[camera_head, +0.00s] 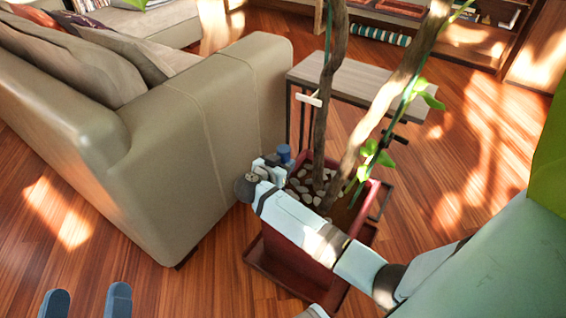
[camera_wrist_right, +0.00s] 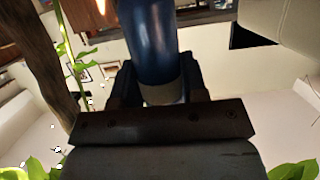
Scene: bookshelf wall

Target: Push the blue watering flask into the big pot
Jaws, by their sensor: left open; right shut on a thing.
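The big pot (camera_head: 282,231) is a dark red square planter with pale stones and a plant in it, beside the sofa. My right arm reaches across its front side. My right gripper (camera_head: 272,165) is at the pot's back left rim, shut on the blue watering flask (camera_head: 284,152). Only the flask's blue end shows there; my gripper hides the rest. In the right wrist view the flask (camera_wrist_right: 150,40) stands between the fingers of the gripper (camera_wrist_right: 158,85). Whether its tip touches the soil cannot be seen. My left gripper (camera_head: 86,303) is open and empty at the bottom left edge.
A beige sofa (camera_head: 205,120) stands close to the pot's left. A small wooden side table (camera_head: 360,88) is behind the pot. Two plant stems (camera_head: 332,70) rise from the pot. Wooden floor (camera_head: 110,225) is clear at the lower left.

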